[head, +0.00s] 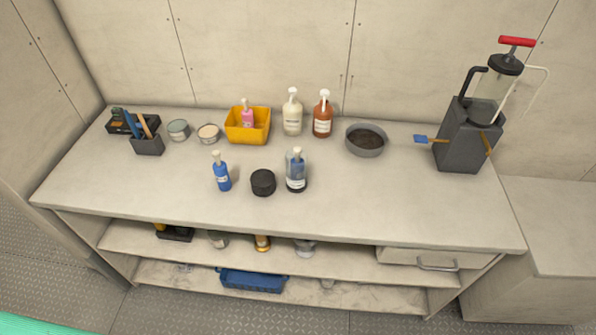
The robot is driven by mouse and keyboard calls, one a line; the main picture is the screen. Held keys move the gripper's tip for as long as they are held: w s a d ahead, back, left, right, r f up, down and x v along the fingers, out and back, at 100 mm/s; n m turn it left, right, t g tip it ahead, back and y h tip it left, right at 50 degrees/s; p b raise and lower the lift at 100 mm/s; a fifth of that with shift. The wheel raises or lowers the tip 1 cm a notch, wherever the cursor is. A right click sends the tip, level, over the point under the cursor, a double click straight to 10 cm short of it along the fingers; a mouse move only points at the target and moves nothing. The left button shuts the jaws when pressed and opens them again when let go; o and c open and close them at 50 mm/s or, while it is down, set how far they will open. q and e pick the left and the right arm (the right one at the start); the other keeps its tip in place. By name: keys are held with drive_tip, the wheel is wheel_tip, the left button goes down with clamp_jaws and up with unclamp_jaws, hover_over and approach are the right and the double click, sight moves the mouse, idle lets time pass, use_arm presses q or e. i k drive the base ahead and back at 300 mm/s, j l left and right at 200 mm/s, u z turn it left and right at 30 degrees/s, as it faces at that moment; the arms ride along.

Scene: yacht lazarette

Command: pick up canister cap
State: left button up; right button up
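A short, round, black object (263,182), which looks like the canister cap, lies on the bench top (350,210) near the middle. A clear canister (488,92) with a black top and a red handle stands on a dark grey box (463,142) at the right end. Neither of my grippers is in view.
Behind stand a yellow bin (262,125) holding a pink bottle, a white bottle (292,115), a brown bottle (322,117) and a grey bowl (358,147). Tins (178,131) and a tool holder (147,145) stand left. The bench's front strip is clear. Shelves below hold a blue tray (252,281).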

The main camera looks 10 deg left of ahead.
sight(263, 183)
drive_tip(key=j+z, duration=0.3)
drive_tip(key=j, duration=0.2)
drive_tip(key=j+z, duration=0.25)
drive_tip(key=j, duration=0.25)
drive_tip(key=k+j+z, duration=0.1)
drive_tip(key=j+z, duration=0.2)
drive_tip(key=j, duration=0.15)
drive_tip(key=k+j+z, duration=0.15)
drive_tip(key=j+z, duration=0.15)
drive_tip(key=j, duration=0.15)
